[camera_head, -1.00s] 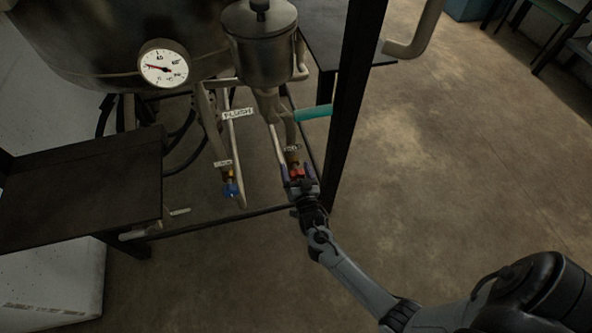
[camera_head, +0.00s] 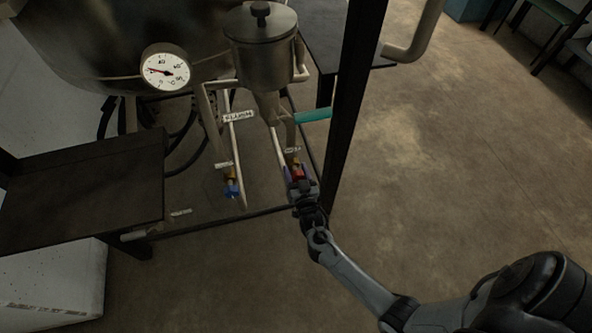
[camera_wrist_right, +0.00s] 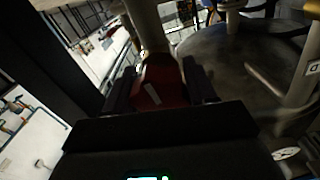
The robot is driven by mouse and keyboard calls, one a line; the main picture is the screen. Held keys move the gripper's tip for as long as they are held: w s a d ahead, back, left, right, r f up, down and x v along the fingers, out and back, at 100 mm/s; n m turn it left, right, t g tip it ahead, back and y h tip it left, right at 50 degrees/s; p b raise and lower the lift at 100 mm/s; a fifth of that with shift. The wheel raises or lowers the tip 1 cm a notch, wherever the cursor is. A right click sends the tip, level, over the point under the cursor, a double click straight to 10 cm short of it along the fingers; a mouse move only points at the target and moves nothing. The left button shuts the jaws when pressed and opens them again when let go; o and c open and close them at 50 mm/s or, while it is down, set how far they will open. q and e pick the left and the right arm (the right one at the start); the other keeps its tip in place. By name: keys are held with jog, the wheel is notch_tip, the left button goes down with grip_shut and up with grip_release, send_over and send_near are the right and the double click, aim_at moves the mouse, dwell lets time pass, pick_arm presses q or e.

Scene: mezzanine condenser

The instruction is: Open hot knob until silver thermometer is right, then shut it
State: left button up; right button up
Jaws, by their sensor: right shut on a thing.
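The red hot knob (camera_head: 298,172) sits at the low end of a pipe in the middle of the head view. My right gripper (camera_head: 299,182) is shut on it. In the right wrist view the red knob (camera_wrist_right: 158,82) fills the space between my two dark fingers, with a pale mark on its face. The silver thermometer (camera_head: 165,67) is a round white dial on the big dark vessel, its red needle pointing left and slightly up. A blue knob (camera_head: 232,190) hangs on another pipe to the left. My left gripper is out of view.
A metal pot with a lid (camera_head: 262,50) stands above the pipes. A teal handle (camera_head: 313,114) sticks out right of the pipe, close to a dark upright post (camera_head: 352,100). A dark table (camera_head: 85,190) is at the left. The floor at right is open.

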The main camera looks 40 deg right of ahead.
jog(key=n+p, duration=0.2)
jog(key=n, duration=0.1)
jog(key=shift+w+r, duration=0.1)
jog(key=shift+r, duration=0.3)
jog(key=n+p, duration=0.4)
jog(key=n, duration=0.8)
jog(key=shift+w+a+f+p, duration=0.1)
jog(key=shift+p, duration=0.25)
jog(key=n, duration=0.3)
jog(key=shift+f+n+p, duration=0.1)
jog(key=shift+n+p, duration=0.25)
jog(key=shift+n, duration=0.75)
